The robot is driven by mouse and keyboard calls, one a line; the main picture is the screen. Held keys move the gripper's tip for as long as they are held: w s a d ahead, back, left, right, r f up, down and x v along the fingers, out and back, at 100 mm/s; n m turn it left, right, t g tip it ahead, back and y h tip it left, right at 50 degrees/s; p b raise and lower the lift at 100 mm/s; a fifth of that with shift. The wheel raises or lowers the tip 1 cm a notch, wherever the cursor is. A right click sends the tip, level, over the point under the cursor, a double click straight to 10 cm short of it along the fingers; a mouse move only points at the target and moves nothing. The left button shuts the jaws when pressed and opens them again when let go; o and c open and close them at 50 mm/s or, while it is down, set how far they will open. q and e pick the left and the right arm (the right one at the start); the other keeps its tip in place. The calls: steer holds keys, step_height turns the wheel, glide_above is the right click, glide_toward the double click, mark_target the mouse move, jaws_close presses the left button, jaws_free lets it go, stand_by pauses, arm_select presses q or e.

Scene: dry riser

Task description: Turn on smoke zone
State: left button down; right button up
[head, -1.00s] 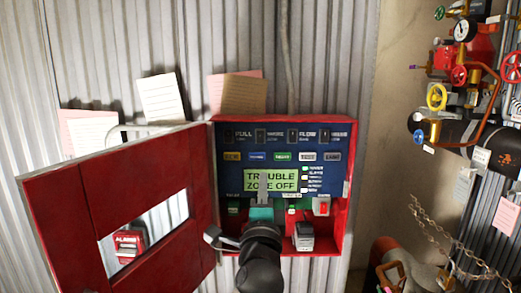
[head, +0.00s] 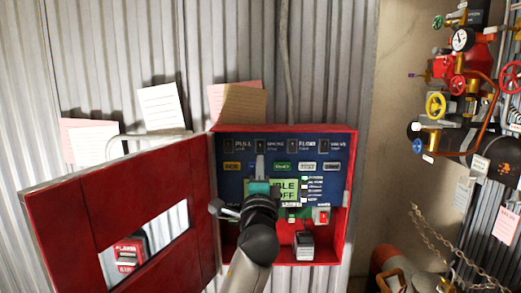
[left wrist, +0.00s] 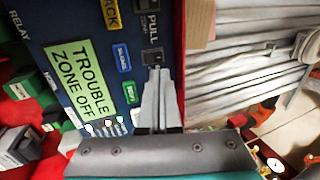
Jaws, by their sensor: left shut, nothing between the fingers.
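The alarm panel (head: 340,170) is a dark blue board in an open red box on the wall. Its top row has black switches labelled PULL, SMOKE, FLOW and VALVE. The smoke switch (head: 264,145) is just right of the PULL label; in the left wrist view (left wrist: 152,55) it lies at my fingertips. The green screen (left wrist: 80,85) reads TROUBLE ZONE OFF; my gripper partly covers it in the head view. My left gripper (head: 260,158) is shut and empty, pointing up just below the smoke switch. I cannot tell whether it touches. My right gripper is not in view.
The red box door (head: 90,205) hangs open to the left. A row of coloured buttons (head: 308,166) lies under the switches. A red switch (head: 323,215) and a grey block (head: 304,245) are lower right. Pipes and coloured valve wheels (head: 436,105) stand at the right.

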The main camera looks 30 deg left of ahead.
mark_target(260, 143)
arm_select(q)
steer(key=shift+x, duration=3.15)
steer(key=r+p, duration=0.1)
steer(key=p, duration=0.3)
steer(key=shift+w+g+h, duration=0.1)
steer(key=shift+g+h, duration=0.2)
steer(key=shift+f, duration=0.2)
